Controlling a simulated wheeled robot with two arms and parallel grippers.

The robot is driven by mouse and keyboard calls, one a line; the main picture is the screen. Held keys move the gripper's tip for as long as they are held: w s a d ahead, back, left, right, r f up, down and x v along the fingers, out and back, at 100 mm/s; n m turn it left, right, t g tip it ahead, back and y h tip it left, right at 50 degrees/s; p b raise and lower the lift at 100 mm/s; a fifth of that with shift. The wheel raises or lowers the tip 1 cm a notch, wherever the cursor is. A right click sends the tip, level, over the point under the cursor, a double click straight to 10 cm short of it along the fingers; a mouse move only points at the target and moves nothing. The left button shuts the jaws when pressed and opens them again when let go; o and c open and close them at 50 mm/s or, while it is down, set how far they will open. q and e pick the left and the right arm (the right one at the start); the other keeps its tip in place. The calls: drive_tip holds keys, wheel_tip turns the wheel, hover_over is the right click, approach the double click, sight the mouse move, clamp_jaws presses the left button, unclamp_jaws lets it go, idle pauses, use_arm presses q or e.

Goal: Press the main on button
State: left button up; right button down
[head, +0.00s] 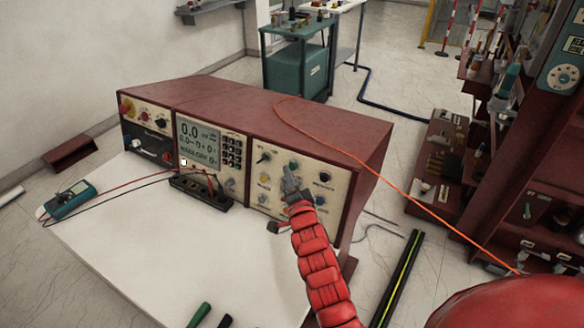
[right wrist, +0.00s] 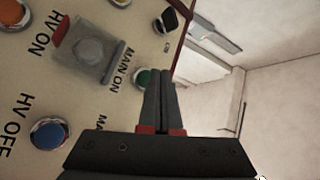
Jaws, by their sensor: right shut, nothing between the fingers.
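The cream control panel (head: 275,187) is on the right part of the dark red console's front. In the right wrist view, a green button (right wrist: 142,77) sits beside the printed "MAIN ON" label (right wrist: 113,69). My right gripper (head: 291,175) is in front of this panel, its red arm coming from below and hiding part of it. In the right wrist view, the shut, empty fingers (right wrist: 159,74) appear right beside the green button. I cannot tell whether they touch it. My left gripper is not in view.
A black terminal block (head: 200,190) with cables and a teal meter (head: 70,198) lie on the white table (head: 130,245). An orange cable (head: 400,190) runs off right.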

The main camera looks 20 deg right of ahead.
drive_tip(key=shift+w+d, duration=0.1)
drive_tip(key=shift+w+d+f, duration=0.1)
drive_tip(key=shift+w+d, duration=0.05)
drive_tip(key=shift+d, duration=0.1)
drive_tip(key=shift+w+d+f, duration=0.1)
drive_tip(key=shift+w+d, duration=0.2)
drive_tip(key=shift+d, duration=0.05)
idle(1.0)
drive_tip(key=shift+s+a, duration=0.1)
drive_tip(key=shift+s+a+b, duration=0.35)
drive_tip(key=shift+s+a, duration=0.1)
drive_tip(key=shift+a, duration=0.15)
